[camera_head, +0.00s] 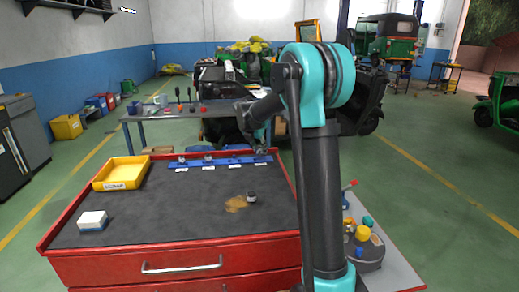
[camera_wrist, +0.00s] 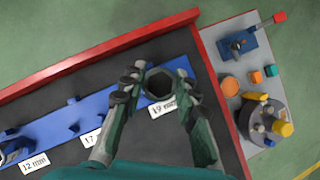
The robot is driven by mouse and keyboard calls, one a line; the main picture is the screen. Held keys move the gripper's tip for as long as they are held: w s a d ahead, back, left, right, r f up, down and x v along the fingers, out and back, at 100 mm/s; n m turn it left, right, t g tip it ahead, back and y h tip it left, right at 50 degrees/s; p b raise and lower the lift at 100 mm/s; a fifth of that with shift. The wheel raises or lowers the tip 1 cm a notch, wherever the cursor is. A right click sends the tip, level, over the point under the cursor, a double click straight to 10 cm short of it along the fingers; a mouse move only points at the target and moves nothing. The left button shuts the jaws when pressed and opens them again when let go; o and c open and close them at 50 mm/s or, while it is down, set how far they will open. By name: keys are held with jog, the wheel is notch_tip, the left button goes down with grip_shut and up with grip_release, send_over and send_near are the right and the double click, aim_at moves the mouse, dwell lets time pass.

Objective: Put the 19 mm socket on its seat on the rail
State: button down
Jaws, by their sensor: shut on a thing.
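My gripper (camera_wrist: 160,88) is shut on a dark socket with a hexagonal opening (camera_wrist: 158,84), one finger on each side of it. The socket is over the right end of the blue rail (camera_wrist: 55,133), right beside the label reading 19 mm (camera_wrist: 164,104). I cannot tell whether it touches the rail, and its seat is hidden beneath it. In the head view, the blue rail (camera_head: 221,164) lies along the back of the red cabinet's dark top. My gripper (camera_head: 262,148) is at its right end, small and partly blended with the arm.
A loose dark socket-like piece (camera_head: 251,197) lies by a brown stain on the cabinet top. A yellow tray (camera_head: 121,174) and a white-and-blue box (camera_head: 92,221) stand on the left. A side table (camera_wrist: 233,65) with small coloured parts adjoins the right edge.

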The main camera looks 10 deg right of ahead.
aim_at(259, 154)
jog(key=shift+f, duration=0.6)
dwell(0.7)
jog(key=c, duration=2.3)
grip_release()
jog(key=shift+s+f, duration=0.25)
jog(key=shift+f, duration=0.2)
jog(key=shift+a+f, duration=0.2)
jog(key=shift+f, duration=0.15)
grip_shut()
jog(key=shift+w+f, duration=0.15)
jog(key=shift+w, duration=0.05)
jog(key=o, duration=1.3)
grip_release()
jog(key=shift+w+a, duration=0.1)
jog(key=o, duration=1)
jog(key=shift+d, duration=0.2)
jog(key=shift+c, duration=0.2)
jog(key=shift+r, duration=4.15)
